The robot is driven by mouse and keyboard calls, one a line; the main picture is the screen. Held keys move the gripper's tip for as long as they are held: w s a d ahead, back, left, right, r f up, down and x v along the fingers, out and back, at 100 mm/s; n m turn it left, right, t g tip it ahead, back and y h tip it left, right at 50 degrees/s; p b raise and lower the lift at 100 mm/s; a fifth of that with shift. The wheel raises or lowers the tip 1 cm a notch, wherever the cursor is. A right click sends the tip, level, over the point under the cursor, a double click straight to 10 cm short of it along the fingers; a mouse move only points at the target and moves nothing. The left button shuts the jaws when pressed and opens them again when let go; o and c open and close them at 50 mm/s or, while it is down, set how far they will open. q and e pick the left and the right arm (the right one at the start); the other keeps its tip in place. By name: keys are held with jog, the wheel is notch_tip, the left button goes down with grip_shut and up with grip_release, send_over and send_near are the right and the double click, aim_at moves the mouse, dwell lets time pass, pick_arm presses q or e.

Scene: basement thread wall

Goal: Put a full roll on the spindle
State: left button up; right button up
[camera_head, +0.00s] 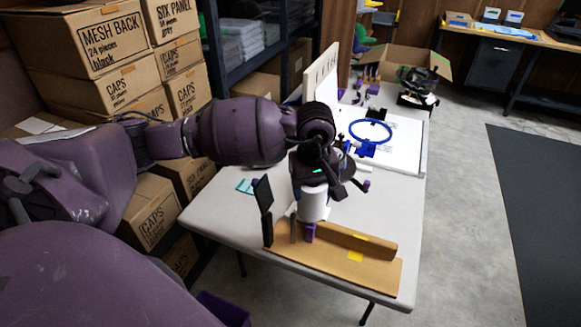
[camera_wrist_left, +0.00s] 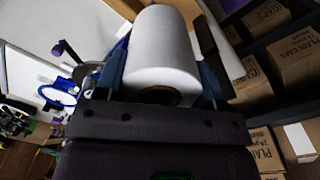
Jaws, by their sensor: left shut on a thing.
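My left gripper (camera_head: 314,186) is shut on a white roll (camera_head: 313,204) and holds it over the near part of the table. In the left wrist view the roll (camera_wrist_left: 160,45) sits between the two fingers, with the end of its dark core showing. Right below the roll is a brown wooden stand (camera_head: 335,252) with yellow patches. A small purple piece (camera_head: 309,232) and a short grey-brown post (camera_head: 293,231) show under the roll. I cannot tell which of these is the spindle, or whether the roll touches it. My right gripper is not in view.
A dark upright plate (camera_head: 264,204) stands at the stand's left end. The light table (camera_head: 225,222) carries a white board with a blue hoop (camera_head: 371,132) behind. Stacked cardboard boxes (camera_head: 108,50) fill the left. Floor to the right is clear.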

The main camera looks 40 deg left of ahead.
pick_arm(q)
jog(key=a+n+p, duration=0.2)
jog(key=a+n, duration=0.2)
jog(key=n, duration=0.1)
jog(key=n+b, duration=0.2)
send_over(293, 214)
jog(key=shift+f, duration=1.95)
jog(key=shift+f+b, duration=0.4)
jog(key=shift+f, duration=0.3)
jog(key=shift+f+b, duration=0.8)
jog(key=shift+f, duration=0.5)
jog(key=shift+f+b, duration=0.35)
jog(key=shift+f, duration=0.35)
jog(key=shift+f+b, duration=0.4)
jog(key=shift+f, duration=0.4)
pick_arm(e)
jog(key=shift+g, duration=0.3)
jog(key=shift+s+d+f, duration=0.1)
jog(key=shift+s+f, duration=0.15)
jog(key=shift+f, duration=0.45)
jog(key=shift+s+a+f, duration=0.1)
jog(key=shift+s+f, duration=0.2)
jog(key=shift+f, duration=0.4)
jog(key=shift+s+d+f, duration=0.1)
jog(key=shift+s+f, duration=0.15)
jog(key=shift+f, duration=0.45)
